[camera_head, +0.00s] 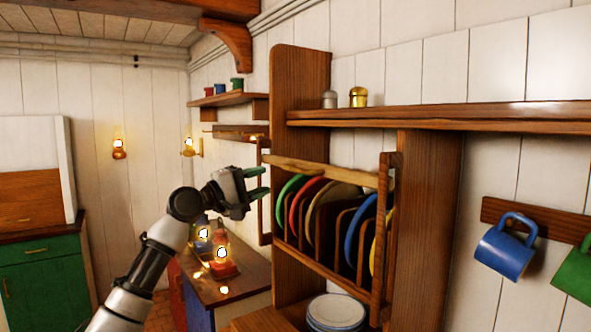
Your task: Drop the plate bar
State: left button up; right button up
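The plate bar (325,171) is a light wooden bar across the front of the plate rack (312,262). It runs between the rack's left post and right post (384,240), across the upper part of the plates. Green, red, tan, blue and yellow plates stand on edge behind it, such as the blue plate (361,230). My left gripper (264,183) is at the rack's left end, just below the bar's left end. Its two green fingers are apart with nothing seen between them. Whether they touch the rack is unclear. My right gripper is out of view.
A shelf (450,115) with two shakers runs above the rack. White plates (336,312) are stacked below it. Lit lanterns (222,263) stand on the counter (240,283) behind my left arm. A blue mug (503,250) and a green mug (575,272) hang at right.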

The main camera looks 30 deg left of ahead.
aim_at(294, 171)
pick_arm(q)
jog(key=p+x, duration=0.4)
jog(key=x, duration=0.5)
jog(key=shift+d, duration=0.1)
jog(key=shift+w+d+f, duration=0.1)
jog(key=shift+w+d, duration=0.1)
jog(key=shift+w, duration=0.4)
grip_shut()
